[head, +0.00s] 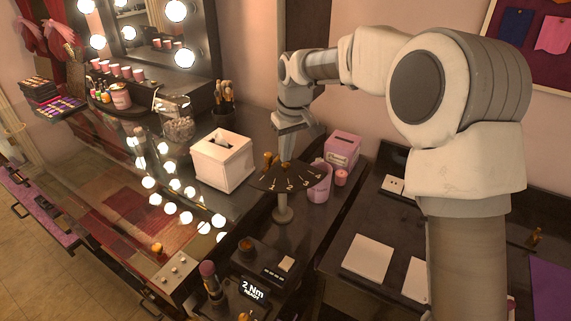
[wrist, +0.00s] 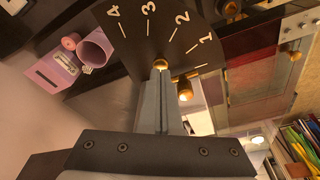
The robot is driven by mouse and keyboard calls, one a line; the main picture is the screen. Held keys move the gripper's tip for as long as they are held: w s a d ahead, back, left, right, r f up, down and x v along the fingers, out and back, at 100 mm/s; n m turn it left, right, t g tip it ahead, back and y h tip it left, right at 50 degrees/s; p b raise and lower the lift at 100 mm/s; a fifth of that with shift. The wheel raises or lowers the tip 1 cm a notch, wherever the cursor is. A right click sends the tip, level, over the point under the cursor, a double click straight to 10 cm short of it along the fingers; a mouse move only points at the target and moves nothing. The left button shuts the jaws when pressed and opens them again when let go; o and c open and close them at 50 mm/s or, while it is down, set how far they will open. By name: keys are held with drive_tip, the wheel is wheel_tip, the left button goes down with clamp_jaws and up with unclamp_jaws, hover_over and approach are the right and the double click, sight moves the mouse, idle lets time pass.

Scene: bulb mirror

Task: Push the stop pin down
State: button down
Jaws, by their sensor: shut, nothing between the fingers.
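A black fan-shaped dial plate (head: 285,178) with marks stands on a short post beside the white tissue box. In the wrist view the dial (wrist: 135,45) shows the numbers 1 to 4. A small brass knob (wrist: 185,92) stands out near its inner edge, and looks like the stop pin; brass also shows at the dial's left in the head view (head: 267,160). A brass pointer (wrist: 190,70) lies near mark 1. My gripper (head: 287,158) is shut and empty, pointing down over the dial. Its fingertips (wrist: 160,70) overlap the brass pivot; contact cannot be told.
The white tissue box (head: 223,160) stands close left of the dial. A pink cup (head: 320,182) and pink box (head: 342,148) stand close right. A small readout (head: 253,290) shows 2 Nm in front.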

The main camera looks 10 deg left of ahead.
sight(286, 164)
drive_tip(key=shift+s+d+b+x, duration=0.1)
drive_tip(key=shift+b+x, duration=0.35)
drive_tip(key=shift+x, duration=0.35)
drive_tip(key=shift+s+d+b+x, duration=0.15)
drive_tip(key=shift+b+x, duration=0.3)
drive_tip(key=shift+x, duration=0.3)
idle(0.4)
drive_tip(key=shift+w+a+p+v, duration=0.15)
drive_tip(key=shift+w+p+v, duration=0.05)
drive_tip(key=shift+p+v, duration=0.85)
drive_tip(key=shift+w+a+p+v, duration=0.15)
drive_tip(key=shift+p+v, duration=0.65)
drive_tip(key=shift+v, duration=0.45)
drive_tip(key=shift+w+a+p+v, duration=0.2)
drive_tip(key=shift+p+v, duration=0.75)
drive_tip(key=shift+v, duration=0.25)
drive_tip(key=shift+r, duration=0.1)
